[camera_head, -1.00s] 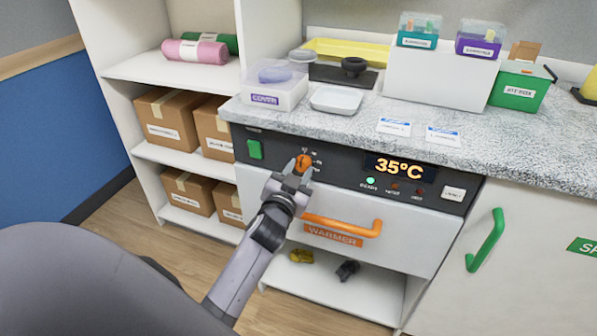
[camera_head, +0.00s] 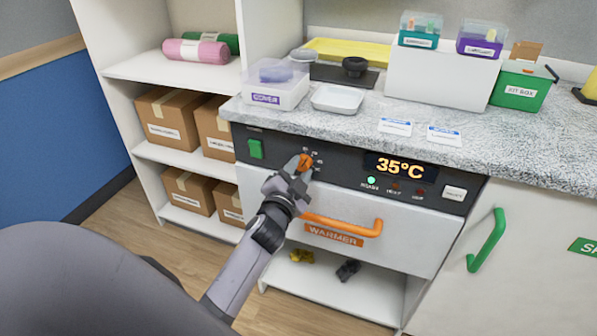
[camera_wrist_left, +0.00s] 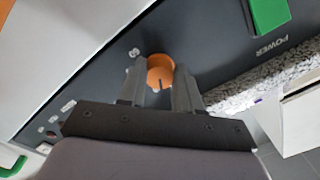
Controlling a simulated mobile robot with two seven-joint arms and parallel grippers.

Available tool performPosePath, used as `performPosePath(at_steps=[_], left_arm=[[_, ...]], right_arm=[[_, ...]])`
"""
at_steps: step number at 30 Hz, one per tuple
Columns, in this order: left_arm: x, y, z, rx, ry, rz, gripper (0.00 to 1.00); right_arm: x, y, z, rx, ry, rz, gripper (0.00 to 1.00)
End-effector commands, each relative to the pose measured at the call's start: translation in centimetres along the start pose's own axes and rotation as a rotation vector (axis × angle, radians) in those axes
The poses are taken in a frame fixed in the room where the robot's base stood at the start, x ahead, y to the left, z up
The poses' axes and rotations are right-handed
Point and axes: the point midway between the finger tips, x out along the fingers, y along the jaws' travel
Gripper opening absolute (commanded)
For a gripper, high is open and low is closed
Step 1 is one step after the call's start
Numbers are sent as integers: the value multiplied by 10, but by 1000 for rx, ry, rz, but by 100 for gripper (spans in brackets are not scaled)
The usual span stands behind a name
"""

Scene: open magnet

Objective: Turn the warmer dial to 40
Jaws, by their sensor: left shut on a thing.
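The warmer (camera_head: 410,228) is built in under the counter, with a dark control panel on top. Its orange dial (camera_head: 304,161) sits on the left part of the panel, and it also shows in the left wrist view (camera_wrist_left: 161,70). My left gripper (camera_head: 299,165) is shut on the dial, with one finger on each side of it in the left wrist view (camera_wrist_left: 160,88). The display (camera_head: 399,167) reads 35°C. A green light (camera_head: 371,180) glows below it. The numbers around the dial are too small to read. My right gripper is not in view.
An orange drawer handle (camera_head: 343,226) sticks out below the dial, near my left arm. A green power switch (camera_head: 255,149) is left of the dial. The counter (camera_head: 350,128) overhangs the panel and carries a white tray (camera_head: 337,99) and boxes.

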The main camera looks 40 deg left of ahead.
Motion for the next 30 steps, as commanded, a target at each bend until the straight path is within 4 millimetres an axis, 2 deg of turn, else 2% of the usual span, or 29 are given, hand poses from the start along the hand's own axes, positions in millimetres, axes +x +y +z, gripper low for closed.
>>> performPosePath(at_steps=[12,27,28,30], left_arm=[[1,-2,-1,183,9,-4,3],[1,-2,-1,204,11,-5,3],[1,-2,-1,204,11,-5,37],[1,-2,-1,203,10,-5,59]], right_arm=[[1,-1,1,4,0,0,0],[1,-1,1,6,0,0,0],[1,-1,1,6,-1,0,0],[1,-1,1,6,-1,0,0]])
